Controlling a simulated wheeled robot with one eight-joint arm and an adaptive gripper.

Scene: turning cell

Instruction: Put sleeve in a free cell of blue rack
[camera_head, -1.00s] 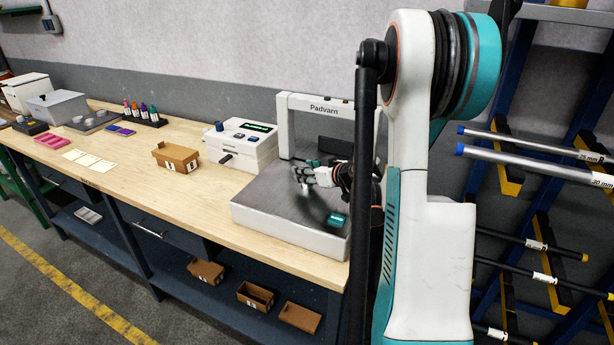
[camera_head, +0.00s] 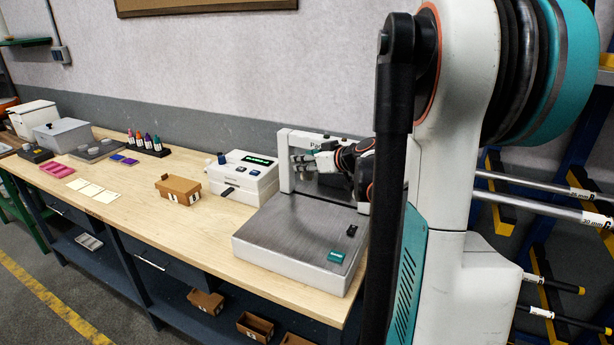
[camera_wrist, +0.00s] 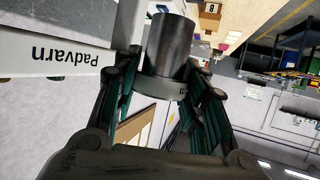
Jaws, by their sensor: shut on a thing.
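My gripper (camera_head: 300,162) is raised above the granite-like grey plate of the Padvarn machine, near its white arch. In the wrist view my gripper (camera_wrist: 168,82) is shut on the sleeve (camera_wrist: 169,42), a dark grey, smooth cylinder that sticks out beyond the fingertips. The sleeve is too small to make out clearly in the head view.
The white arch (camera_head: 286,158) stands close to my gripper. A white box with a display (camera_head: 240,180) and a brown bin (camera_head: 178,188) stand on the bench to the left. A pink tray (camera_head: 57,170), pale cards (camera_head: 90,190) and a bottle stand (camera_head: 150,149) lie farther left. Bare bench lies between.

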